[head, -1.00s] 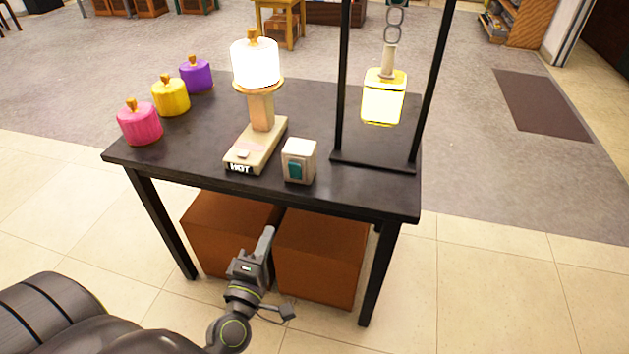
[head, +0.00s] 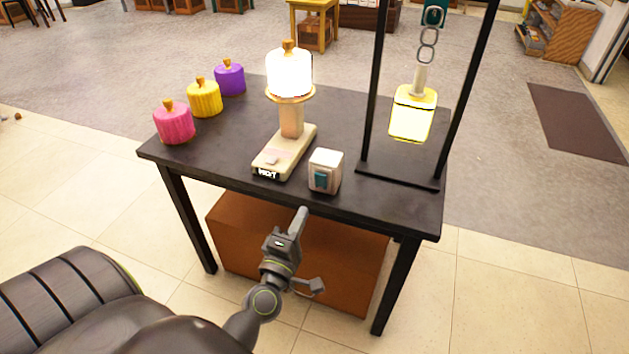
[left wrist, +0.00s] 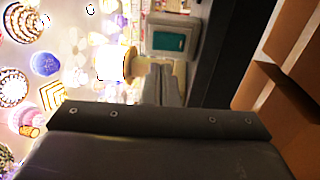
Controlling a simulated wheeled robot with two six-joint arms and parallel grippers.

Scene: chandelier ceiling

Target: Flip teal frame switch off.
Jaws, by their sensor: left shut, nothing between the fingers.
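The switch is a small white box (head: 326,160) with a teal rocker (head: 321,179) on its front face, standing near the table's front edge. The teal rocker also shows in the left wrist view (left wrist: 169,41), past the fingers. Whether the rocker is on or off I cannot tell. My left gripper (head: 301,212) is shut and empty, in front of the table edge, below and a little left of the switch, apart from it. In the left wrist view its fingers (left wrist: 160,84) point toward the switch area. My right gripper is not in view.
On the black table (head: 230,160) a glowing white lamp (head: 289,75) on a beige base stands left of the switch. A lit yellow lantern (head: 412,115) hangs in a black frame (head: 400,175) to the right. Pink (head: 174,124), yellow (head: 205,98) and purple (head: 230,78) shades stand at left.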

